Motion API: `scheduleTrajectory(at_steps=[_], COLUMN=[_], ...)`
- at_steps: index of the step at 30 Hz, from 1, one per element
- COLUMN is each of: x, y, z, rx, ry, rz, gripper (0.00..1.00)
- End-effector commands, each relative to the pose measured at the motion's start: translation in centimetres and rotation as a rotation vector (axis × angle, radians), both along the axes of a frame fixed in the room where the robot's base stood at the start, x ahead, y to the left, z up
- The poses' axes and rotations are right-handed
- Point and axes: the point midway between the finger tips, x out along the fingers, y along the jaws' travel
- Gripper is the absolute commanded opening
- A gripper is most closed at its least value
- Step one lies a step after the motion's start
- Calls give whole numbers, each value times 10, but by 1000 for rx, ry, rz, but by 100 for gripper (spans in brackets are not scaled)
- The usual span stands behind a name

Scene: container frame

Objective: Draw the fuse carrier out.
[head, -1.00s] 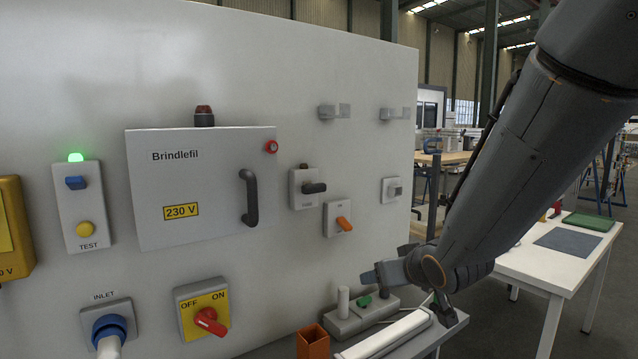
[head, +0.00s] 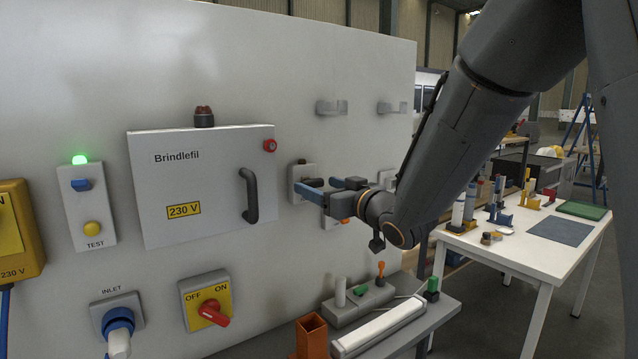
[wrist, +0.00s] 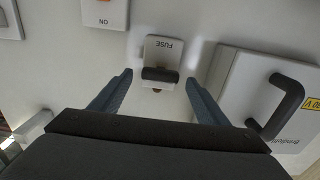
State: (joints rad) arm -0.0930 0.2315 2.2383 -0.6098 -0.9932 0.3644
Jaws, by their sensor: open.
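The fuse carrier is a dark handle (wrist: 160,75) on a pale unit marked FUSE (wrist: 165,48), on the wall panel. In the wrist view, which is upside down, it lies between my two fingers, with clear space on both sides. My gripper (wrist: 159,80) is open and empty. In the head view my gripper (head: 318,188) is in front of the fuse unit (head: 296,171) and hides most of it and its handle. I cannot tell how far the fingertips are from the panel.
The Brindlefil cabinet (head: 200,180) with its black handle (head: 250,196) is left of the fuse unit. A switch with an orange knob (wrist: 104,2) is on the other side. Below is a shelf (head: 440,311) with a white tube and an orange holder (head: 311,337).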

Motion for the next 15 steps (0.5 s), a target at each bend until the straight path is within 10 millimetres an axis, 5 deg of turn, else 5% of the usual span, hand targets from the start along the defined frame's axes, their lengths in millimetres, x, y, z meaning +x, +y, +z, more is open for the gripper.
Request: scheduleTrajectory(at_steps=[12,15], x=[10,9], y=[7,7], z=[0,0], rx=[0,0], ry=[0,0], rz=[0,0], gripper=[69,55])
